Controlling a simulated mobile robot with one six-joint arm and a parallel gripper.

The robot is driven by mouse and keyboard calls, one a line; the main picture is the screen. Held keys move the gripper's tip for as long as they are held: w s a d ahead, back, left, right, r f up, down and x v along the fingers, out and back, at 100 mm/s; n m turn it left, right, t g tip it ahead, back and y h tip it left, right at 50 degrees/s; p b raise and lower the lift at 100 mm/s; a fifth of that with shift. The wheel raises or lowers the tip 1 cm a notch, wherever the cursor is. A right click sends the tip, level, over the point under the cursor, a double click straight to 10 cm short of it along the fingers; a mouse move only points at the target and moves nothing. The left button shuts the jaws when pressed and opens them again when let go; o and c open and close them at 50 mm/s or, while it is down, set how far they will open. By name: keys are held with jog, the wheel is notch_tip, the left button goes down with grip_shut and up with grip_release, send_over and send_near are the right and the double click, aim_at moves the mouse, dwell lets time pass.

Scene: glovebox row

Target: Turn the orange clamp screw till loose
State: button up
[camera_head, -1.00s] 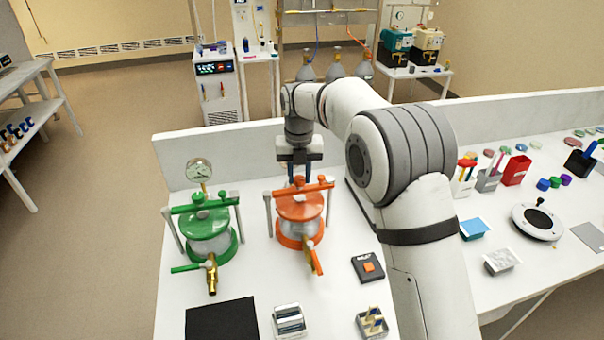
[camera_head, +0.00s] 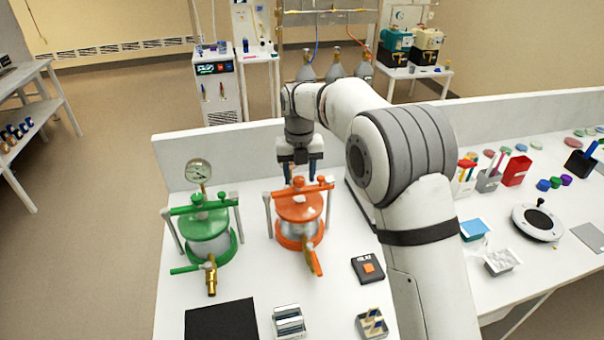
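The orange vessel (camera_head: 299,210) stands on the white bench, with an orange clamp bar across its lid. The orange clamp screw (camera_head: 298,182) is the small knob at the middle of that bar. My gripper (camera_head: 300,176) points down just above and behind the screw, its two dark fingers spread on either side of it in this view. The gripper looks open and holds nothing that I can see. Whether the fingers reach down to the screw's height is hard to tell.
A green vessel (camera_head: 208,230) with a gauge (camera_head: 199,171) stands to the left. In front are a black mat (camera_head: 221,321), a black box with an orange button (camera_head: 368,268) and two small trays. A low white wall (camera_head: 230,150) runs behind.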

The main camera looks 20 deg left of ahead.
aim_at(299, 178)
jog(key=shift+s+r+b, duration=0.1)
jog(key=shift+r+b, duration=0.45)
jog(key=shift+r, duration=3.35)
